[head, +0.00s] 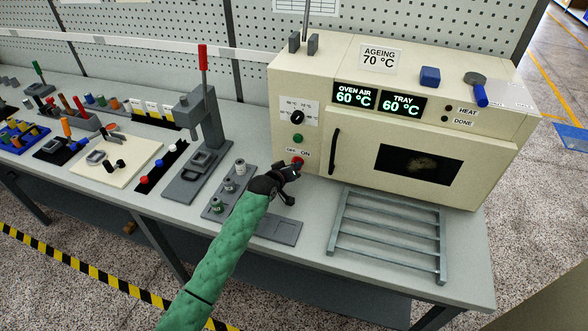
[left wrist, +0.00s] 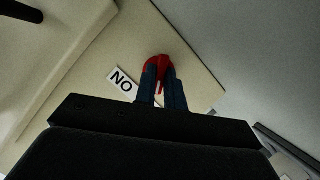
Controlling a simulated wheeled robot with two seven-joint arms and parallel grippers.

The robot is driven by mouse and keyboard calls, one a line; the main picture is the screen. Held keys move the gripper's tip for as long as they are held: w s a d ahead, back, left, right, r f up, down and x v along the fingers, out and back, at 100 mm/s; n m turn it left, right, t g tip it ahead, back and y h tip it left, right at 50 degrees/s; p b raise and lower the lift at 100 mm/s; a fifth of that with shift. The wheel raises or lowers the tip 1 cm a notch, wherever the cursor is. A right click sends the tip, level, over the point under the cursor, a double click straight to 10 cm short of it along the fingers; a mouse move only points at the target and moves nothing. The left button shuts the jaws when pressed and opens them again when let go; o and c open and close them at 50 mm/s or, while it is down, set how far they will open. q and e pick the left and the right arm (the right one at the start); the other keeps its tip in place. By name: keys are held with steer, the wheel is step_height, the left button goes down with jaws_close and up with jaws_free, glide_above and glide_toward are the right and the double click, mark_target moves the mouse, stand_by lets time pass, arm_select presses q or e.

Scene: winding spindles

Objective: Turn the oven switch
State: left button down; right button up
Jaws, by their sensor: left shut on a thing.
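The oven (head: 403,158) is a cream box at the right end of the bench. Its red switch (head: 297,160) sits low on the front's left strip, beside an OFF/ON label (head: 298,153). My left gripper (head: 290,170) is at the switch, its arm in a green sleeve. In the left wrist view the two dark fingers (left wrist: 162,88) are shut on the red switch (left wrist: 163,66), with part of the label (left wrist: 122,82) beside it. The fingers partly hide the switch. My right gripper is not in view.
A black dial (head: 297,117) and a green button (head: 298,138) sit above the switch. A door handle (head: 334,151) is to its right. A metal rack (head: 388,236) lies in front of the oven. A grey press (head: 203,130) stands left.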

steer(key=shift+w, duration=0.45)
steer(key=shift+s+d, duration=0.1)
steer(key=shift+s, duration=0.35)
